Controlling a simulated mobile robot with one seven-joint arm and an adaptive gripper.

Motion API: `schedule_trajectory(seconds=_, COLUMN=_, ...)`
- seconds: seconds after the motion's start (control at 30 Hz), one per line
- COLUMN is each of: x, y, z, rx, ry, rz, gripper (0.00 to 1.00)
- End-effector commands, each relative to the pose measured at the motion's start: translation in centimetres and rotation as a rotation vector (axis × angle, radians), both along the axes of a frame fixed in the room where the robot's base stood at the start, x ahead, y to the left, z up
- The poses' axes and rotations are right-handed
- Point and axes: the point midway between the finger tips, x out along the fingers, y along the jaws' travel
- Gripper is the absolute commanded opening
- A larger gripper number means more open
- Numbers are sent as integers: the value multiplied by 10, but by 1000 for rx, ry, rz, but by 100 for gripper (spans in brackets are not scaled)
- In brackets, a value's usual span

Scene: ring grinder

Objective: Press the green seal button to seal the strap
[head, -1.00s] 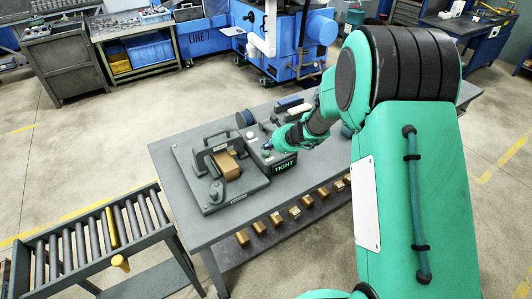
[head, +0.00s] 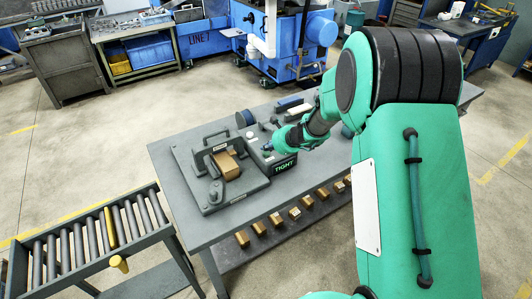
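The strapping machine (head: 200,207) sits on the grey workbench, with a raised dark frame around a brown box (head: 228,166). Its control box (head: 284,169) is at the right and shows the word "TIGHT" in green. My gripper (head: 268,147) is just above the top of this control box, at the end of my green arm reaching in from the right. It is small and dark here, and I cannot see whether its fingers are open or shut. The green seal button cannot be clearly made out near the gripper. I cannot tell whether the gripper touches it. The strap is too small to make out.
The grey workbench (head: 185,231) has several small brown boxes (head: 260,228) on its lower shelf. A roller conveyor (head: 90,240) stands at the left. A dark roll (head: 244,118) and small items lie behind the control box.

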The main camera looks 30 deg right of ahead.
Motion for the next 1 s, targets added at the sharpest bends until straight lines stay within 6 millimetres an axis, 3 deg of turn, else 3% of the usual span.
schedule_trajectory(seconds=1.0, x=0, y=0, z=-8, rx=0, ry=0, rz=0, gripper=0)
